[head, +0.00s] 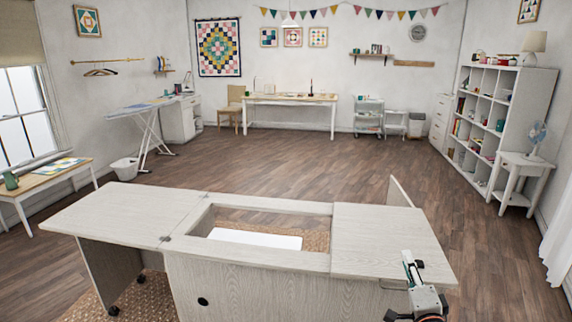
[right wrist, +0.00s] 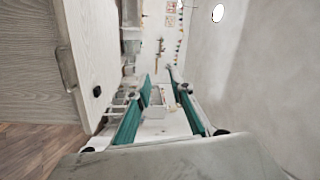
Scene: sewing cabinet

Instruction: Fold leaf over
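The pale wood-grain sewing cabinet (head: 250,290) stands in front of me in the head view. Its left leaf (head: 125,213) lies flat, out to the left, with hinges along the seam. A rectangular opening (head: 265,222) in the middle shows a white panel inside. The right top panel (head: 385,240) is flat. My right gripper (head: 412,266) is at the front right corner of that panel. In the right wrist view its teal fingers (right wrist: 158,78) are apart with nothing between them. A cabinet face with a metal handle (right wrist: 66,68) is left of them. My left gripper is not in view.
An upright panel (head: 399,191) stands behind the cabinet's right end. A low table (head: 40,182) is at the left and a white side table (head: 520,170) at the right. Open wooden floor lies behind the cabinet. A woven rug (head: 145,297) is under it.

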